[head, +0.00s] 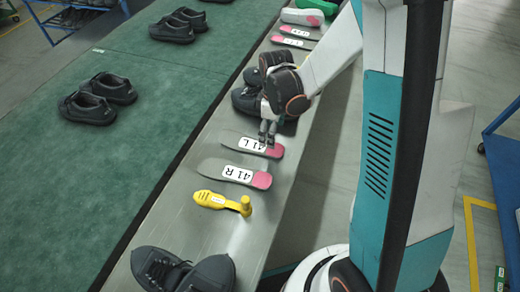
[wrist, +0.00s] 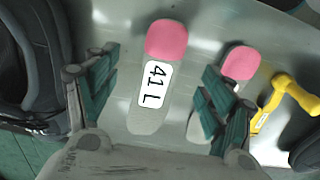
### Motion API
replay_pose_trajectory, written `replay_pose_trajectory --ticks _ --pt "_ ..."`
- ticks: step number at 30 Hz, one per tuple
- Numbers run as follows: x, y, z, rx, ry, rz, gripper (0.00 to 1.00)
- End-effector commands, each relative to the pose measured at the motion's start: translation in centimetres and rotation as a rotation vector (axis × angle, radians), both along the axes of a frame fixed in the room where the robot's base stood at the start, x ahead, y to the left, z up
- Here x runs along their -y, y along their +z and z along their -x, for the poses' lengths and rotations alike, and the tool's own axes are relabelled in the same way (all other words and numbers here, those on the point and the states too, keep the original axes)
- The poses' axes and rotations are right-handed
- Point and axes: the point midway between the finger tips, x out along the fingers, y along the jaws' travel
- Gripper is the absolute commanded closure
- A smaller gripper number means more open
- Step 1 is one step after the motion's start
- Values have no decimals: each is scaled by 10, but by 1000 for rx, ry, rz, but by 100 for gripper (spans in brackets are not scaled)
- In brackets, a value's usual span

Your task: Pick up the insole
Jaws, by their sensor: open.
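The grey insole with a pink heel and a white "41 L" label (head: 251,144) lies flat on the metal shelf (head: 215,225). In the wrist view this insole (wrist: 156,82) lies between the two green fingers. A second insole labelled "41 R" (head: 235,174) lies beside it; in the wrist view (wrist: 238,65) it is partly hidden behind the right finger. My gripper (head: 267,138) is open and empty over the 41 L insole, with its fingers pointing down. It also shows in the wrist view (wrist: 158,100). I cannot tell the exact height of the fingertips above the shelf.
A yellow tool (head: 222,201) lies just past the 41 R insole. Dark shoes (head: 180,272) stand at the near end of the shelf, and another dark shoe (head: 245,100) stands close behind my gripper. The green conveyor (head: 130,150) with shoes runs along the left.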

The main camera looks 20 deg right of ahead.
Motion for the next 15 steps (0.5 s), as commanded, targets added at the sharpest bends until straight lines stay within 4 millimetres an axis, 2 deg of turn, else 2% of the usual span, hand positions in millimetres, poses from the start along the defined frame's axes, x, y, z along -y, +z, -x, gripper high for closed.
replay_pose_trajectory --ticks 1,3,11,15 --pt "0 -10 0 0 0 0 25" --pt "0 -18 0 0 0 0 25" --pt "-1 -30 1 0 -1 0 25" --pt "-3 -48 3 0 -1 0 25"
